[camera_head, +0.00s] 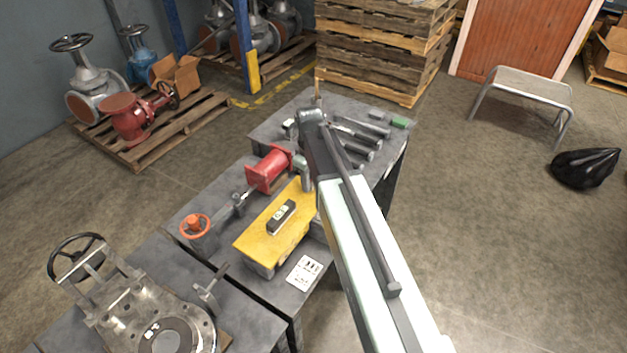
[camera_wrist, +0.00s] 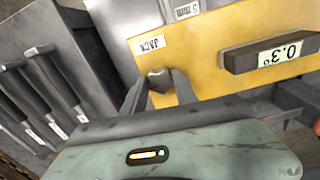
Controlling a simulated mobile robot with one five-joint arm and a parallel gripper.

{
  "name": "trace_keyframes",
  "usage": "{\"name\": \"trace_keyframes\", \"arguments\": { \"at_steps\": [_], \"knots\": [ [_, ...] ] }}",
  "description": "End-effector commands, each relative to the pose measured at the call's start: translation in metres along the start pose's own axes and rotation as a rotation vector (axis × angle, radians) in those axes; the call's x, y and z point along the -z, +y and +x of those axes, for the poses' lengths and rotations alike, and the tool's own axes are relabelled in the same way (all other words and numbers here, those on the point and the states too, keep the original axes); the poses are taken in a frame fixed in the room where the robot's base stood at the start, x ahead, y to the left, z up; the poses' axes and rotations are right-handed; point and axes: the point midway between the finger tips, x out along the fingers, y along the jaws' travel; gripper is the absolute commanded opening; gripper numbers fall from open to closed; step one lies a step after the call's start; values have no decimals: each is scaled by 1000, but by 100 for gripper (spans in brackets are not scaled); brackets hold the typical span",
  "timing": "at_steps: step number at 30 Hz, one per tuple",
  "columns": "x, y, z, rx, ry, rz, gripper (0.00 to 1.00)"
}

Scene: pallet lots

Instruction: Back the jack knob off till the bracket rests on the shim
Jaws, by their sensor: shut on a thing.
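The yellow bracket (camera_head: 262,237) lies on the grey bench, and its top fills much of the wrist view (camera_wrist: 215,45). A JACK label (camera_wrist: 151,44) is on it, with the small jack knob (camera_wrist: 158,79) just below the label. My gripper (camera_wrist: 160,88) is shut on the knob, one finger on each side; in the head view the gripper (camera_head: 304,180) is at the bracket's far right corner. A label seeming to read 5 mm (camera_wrist: 180,10) shows at the top edge. I cannot make out the shim or any gap.
A red flanged spool (camera_head: 268,170) and an orange handwheel valve (camera_head: 195,225) are left of the bracket. Several tools (camera_head: 360,135) lie on the far bench. A large grey valve (camera_head: 135,305) is near left. A printed card (camera_head: 304,272) lies at the bench's right edge.

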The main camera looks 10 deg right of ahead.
Motion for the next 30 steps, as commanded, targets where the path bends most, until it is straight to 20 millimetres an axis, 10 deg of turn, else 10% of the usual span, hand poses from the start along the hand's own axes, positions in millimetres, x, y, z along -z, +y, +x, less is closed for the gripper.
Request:
{"name": "trace_keyframes", "arguments": {
  "at_steps": [30],
  "knots": [
    [0,4,0,1,-4,-960,0]
  ]
}}
